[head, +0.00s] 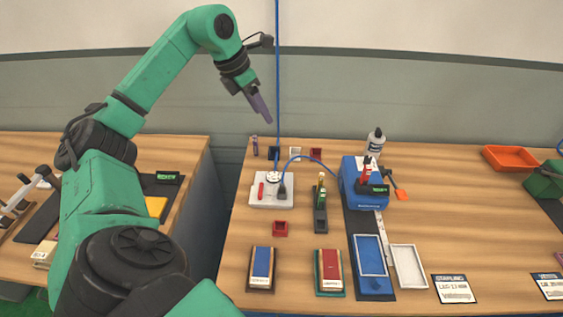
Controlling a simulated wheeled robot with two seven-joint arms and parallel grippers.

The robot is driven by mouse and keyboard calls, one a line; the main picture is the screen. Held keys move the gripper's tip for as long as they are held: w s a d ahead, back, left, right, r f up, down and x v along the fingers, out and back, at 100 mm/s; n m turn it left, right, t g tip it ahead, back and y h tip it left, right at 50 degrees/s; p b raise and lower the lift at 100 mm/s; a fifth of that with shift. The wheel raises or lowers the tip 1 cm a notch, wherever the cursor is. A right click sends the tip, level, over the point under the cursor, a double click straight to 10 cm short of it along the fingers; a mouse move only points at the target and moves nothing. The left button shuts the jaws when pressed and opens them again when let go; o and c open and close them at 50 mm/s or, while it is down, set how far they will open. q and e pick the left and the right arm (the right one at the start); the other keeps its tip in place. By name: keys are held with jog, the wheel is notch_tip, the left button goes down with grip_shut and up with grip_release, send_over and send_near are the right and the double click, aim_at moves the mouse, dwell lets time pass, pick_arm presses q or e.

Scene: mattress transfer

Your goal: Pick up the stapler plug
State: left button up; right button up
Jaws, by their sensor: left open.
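The stapler plug (282,191) looks like a small dark plug at the right side of a white socket board (258,203). A blue cable (306,157) arches from it to the blue stapler (361,197). Whether the plug is seated in a socket or just rests there is too small to tell. My left gripper (264,110) has purple-grey fingers pointing down and right. It is open and empty, in the air above and behind the board, apart from the plug.
A blue cord (277,70) hangs from above to the board, close beside my left gripper. A dark stand (320,216), a small red box (280,229), a bottle (375,143) and an orange tray (511,158) stand on the wooden table (440,220). The table's right middle is clear.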

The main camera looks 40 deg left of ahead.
pick_arm(q)
notch_tip(320, 180, down, 8)
jog(key=s+d+b, duration=0.1)
jog(key=b, duration=1.6)
send_near(281, 184)
jog(key=p+x, duration=0.2)
jog(key=x, duration=0.7)
jog(key=shift+w+f+p, duration=0.15)
jog(key=shift+p, duration=0.2)
grip_shut()
pick_arm(e)
notch_tip(281, 184, down, 16)
jog(key=s+d, duration=0.1)
jog(key=shift+s+d, duration=0.2)
jog(key=shift+s, duration=0.15)
